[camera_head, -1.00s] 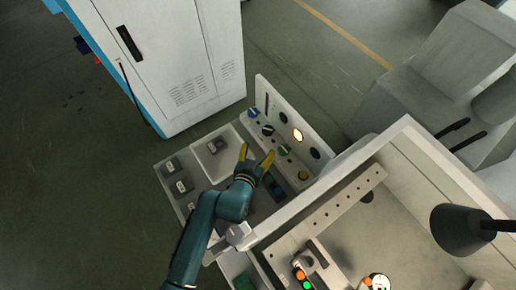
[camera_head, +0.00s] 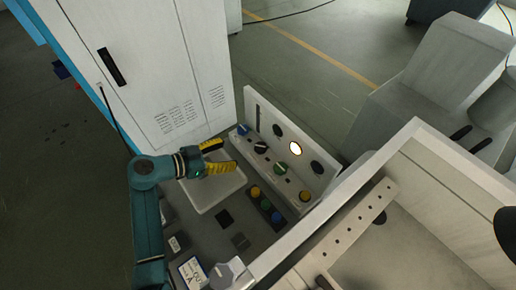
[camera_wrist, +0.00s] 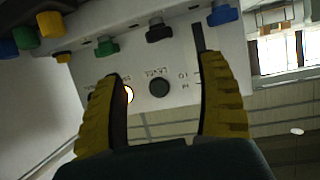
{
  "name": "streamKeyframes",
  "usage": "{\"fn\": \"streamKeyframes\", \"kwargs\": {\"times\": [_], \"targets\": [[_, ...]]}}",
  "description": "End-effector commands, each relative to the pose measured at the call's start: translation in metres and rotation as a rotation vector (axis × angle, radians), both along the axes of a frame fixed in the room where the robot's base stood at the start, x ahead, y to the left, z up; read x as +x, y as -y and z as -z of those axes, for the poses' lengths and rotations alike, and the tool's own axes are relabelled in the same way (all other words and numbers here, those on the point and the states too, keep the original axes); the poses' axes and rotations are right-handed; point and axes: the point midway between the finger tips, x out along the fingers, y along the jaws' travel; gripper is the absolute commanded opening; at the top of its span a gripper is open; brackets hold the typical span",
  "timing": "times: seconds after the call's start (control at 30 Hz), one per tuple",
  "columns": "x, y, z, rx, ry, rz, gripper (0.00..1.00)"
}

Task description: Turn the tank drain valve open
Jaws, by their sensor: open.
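A control panel (camera_head: 318,178) holds a row of knobs: blue (camera_head: 242,130), black (camera_head: 261,147), green (camera_head: 280,168) and yellow (camera_head: 305,195). I cannot tell from the pictures which one is the tank drain valve; the labels are too small to read. My gripper (camera_head: 225,156) is open and empty, its yellow fingers apart, to the left of the blue and black knobs. In the wrist view the black knob (camera_wrist: 158,30) shows between the fingers and the green knob (camera_wrist: 107,46) above the left finger. A blue knob (camera_wrist: 221,15) shows at the right fingertip.
A lit round button (camera_head: 295,148) sits between dark dials on the panel's upright face. Coloured buttons (camera_head: 265,204) stand in front. A white tray (camera_head: 212,200) lies below my gripper. A tall white cabinet (camera_head: 160,60) stands behind left. A white tank wall (camera_head: 345,192) rises at right.

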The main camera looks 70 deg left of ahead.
Motion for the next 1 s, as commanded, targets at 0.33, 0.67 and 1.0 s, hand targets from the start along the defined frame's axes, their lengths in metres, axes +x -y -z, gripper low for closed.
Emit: {"fn": "streamKeyframes", "kwargs": {"times": [0.33,0.67,1.0], "targets": [[0.079,-0.011,0.033,-0.003,-0.003,0.002,0.73],[0.113,-0.016,0.048,-0.002,-0.002,-0.002,0.73],[0.113,-0.016,0.048,-0.002,-0.002,-0.002,0.51]]}}
